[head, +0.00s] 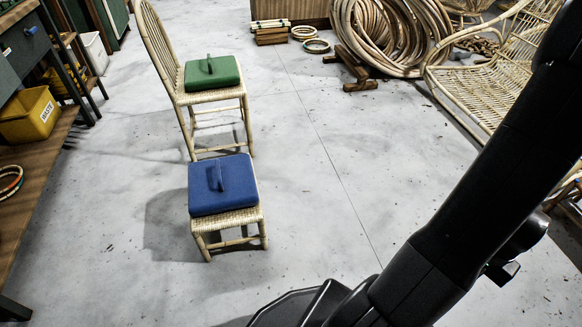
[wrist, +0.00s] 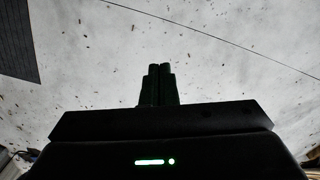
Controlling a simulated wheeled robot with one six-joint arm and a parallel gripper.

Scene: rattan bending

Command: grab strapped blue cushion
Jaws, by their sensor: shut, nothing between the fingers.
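The blue cushion (head: 222,190) lies on a low rattan stool (head: 228,222) left of centre in the head view. A blue strap handle (head: 216,177) stands up from its top. My gripper shows in the wrist view (wrist: 156,84) with its two fingers together and nothing between them. Only bare floor shows beyond the fingers there, and the cushion is not in that view. In the head view my arm crosses the right side, and the fingertips are not visible.
A green strapped cushion (head: 212,73) lies on a rattan chair (head: 163,60) just behind the stool. A workbench (head: 40,160) with a yellow bin (head: 30,115) runs along the left. A rattan bench (head: 480,85) and coiled rattan (head: 390,35) stand back right. The middle floor is clear.

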